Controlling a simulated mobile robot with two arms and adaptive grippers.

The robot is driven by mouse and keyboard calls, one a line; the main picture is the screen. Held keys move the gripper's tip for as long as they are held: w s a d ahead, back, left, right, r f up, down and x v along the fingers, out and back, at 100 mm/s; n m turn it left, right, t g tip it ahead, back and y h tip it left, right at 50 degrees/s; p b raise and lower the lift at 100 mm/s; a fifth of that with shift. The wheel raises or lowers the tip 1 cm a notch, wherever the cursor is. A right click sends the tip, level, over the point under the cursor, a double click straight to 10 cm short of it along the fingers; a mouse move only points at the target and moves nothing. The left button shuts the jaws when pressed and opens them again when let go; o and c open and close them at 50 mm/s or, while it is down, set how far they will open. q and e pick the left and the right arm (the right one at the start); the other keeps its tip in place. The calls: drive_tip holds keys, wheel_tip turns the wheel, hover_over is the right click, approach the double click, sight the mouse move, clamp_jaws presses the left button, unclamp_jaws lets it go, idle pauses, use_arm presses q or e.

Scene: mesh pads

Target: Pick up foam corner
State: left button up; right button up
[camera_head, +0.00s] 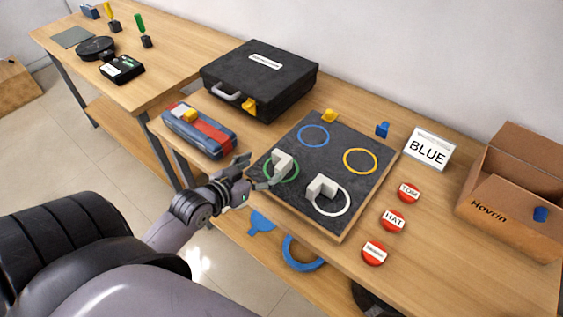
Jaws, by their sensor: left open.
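Two pale foam corners lie on a dark square board (325,145) on the table. One foam corner (283,161) sits at the green ring (297,172), at the board's left side. The other foam corner (320,187) sits at the white ring (345,207), nearer the front edge. My left gripper (259,173) is open and empty at the board's left edge. Its fingers point toward the foam corner at the green ring, just left of it. I cannot tell whether a fingertip touches it. My right gripper is not in view.
A black case (265,75) stands behind the board, and a blue-red pouch (198,130) lies to the left. Red labelled discs (392,220), a BLUE sign (428,150) and a cardboard box (510,208) are on the right. The board also bears blue and yellow rings.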

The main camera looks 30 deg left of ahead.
sight(280, 158)
use_arm(q)
drive_tip(key=x, duration=0.7)
drive_tip(key=shift+p, duration=0.35)
drive_tip(key=shift+p+x, duration=0.55)
drive_tip(key=shift+x, duration=2)
drive_tip(key=shift+d, duration=0.15)
drive_tip(key=shift+s, duration=0.1)
drive_tip(key=shift+c, duration=0.2)
drive_tip(key=c, duration=0.9)
